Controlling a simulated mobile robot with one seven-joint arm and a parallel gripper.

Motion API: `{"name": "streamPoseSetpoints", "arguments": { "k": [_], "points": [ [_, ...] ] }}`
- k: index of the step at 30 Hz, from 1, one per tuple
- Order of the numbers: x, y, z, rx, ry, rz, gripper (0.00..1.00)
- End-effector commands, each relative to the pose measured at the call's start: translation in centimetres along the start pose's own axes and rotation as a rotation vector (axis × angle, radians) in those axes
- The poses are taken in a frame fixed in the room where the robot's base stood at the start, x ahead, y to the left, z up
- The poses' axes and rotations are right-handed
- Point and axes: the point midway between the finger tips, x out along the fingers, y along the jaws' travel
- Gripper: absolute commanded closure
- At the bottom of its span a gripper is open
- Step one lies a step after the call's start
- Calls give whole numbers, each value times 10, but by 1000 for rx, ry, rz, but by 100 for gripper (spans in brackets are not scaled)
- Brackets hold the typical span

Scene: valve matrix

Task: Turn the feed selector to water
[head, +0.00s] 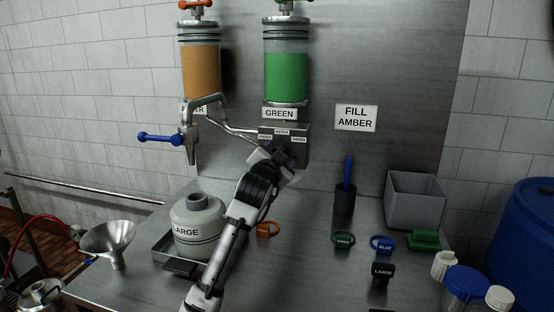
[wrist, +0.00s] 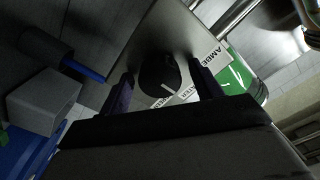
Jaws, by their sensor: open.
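The feed selector is a grey box (head: 297,131) on the steel back panel, below the GREEN sign, with small labels on its face. My gripper (head: 283,155) is in front of it and hides the knob in the head view. In the wrist view the round black knob (wrist: 158,72) sits between the two fingers of my open gripper (wrist: 162,78), with a gap visible on each side. A white mark (wrist: 168,88) shows on the knob's lower right. The knob's exact setting is hard to tell.
An amber tank (head: 201,72) and green tank (head: 286,77) hang above. A blue-handled tap (head: 160,138) is left of the selector. A LARGE jug (head: 198,225) stands below.

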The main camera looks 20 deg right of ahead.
Motion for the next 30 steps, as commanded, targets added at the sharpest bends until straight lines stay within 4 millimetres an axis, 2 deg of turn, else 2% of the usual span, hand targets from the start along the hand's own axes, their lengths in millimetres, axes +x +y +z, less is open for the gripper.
{"name": "streamPoseSetpoints", "arguments": {
  "k": [5,15,21,25,30],
  "points": [
    [-16,1,2,-1,1,-1,36],
    [-91,2,3,0,3,-3,36],
    [-124,1,1,0,1,-1,36],
    [-135,0,1,0,0,-1,36],
    [-138,0,0,0,0,-1,36]
  ]
}}
